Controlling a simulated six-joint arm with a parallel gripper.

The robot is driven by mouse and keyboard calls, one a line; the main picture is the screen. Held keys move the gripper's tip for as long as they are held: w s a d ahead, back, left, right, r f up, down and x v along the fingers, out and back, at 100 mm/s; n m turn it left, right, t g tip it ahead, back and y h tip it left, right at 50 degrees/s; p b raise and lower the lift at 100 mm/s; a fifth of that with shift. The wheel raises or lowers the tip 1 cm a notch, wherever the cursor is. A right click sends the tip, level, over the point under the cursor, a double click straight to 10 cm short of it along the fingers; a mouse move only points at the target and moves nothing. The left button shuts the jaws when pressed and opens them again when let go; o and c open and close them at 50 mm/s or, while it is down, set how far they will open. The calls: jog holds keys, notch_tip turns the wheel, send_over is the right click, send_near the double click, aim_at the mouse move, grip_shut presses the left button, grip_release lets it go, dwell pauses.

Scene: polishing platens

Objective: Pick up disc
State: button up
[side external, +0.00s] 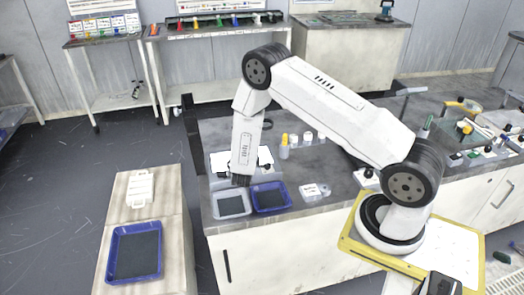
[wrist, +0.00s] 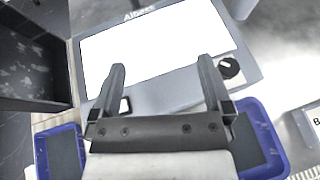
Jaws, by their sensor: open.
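My gripper (side external: 240,181) points down over the near left corner of the dark worktop. In the wrist view my gripper (wrist: 161,66) has its two black fingers apart, with nothing seen between them. A grey tray (side external: 233,205) with a dark inside lies just below it in the side view. A blue tray (side external: 271,197) with a dark inside lies right beside the grey one; it also shows in the wrist view (wrist: 270,140). I cannot make out a disc in either view. My gripper body hides the area below it in the wrist view.
A grey machine with a large white top (wrist: 155,45) and a black knob (wrist: 229,67) stands beyond the fingers. A yellow-capped bottle (side external: 284,147) and white jars stand behind the trays. Another blue tray (side external: 135,251) lies on a separate bench at left.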

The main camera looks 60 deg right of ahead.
jog(key=shift+w+a+f+n+t, duration=0.15)
jog(key=shift+w+f+n+t, duration=0.35)
jog(key=shift+f+n, duration=0.1)
jog(key=shift+x, duration=1.3)
jog(key=shift+w+f, duration=0.1)
jog(key=shift+x, duration=2.45)
jog(key=shift+w+a, duration=0.1)
jog(key=c, duration=1.3)
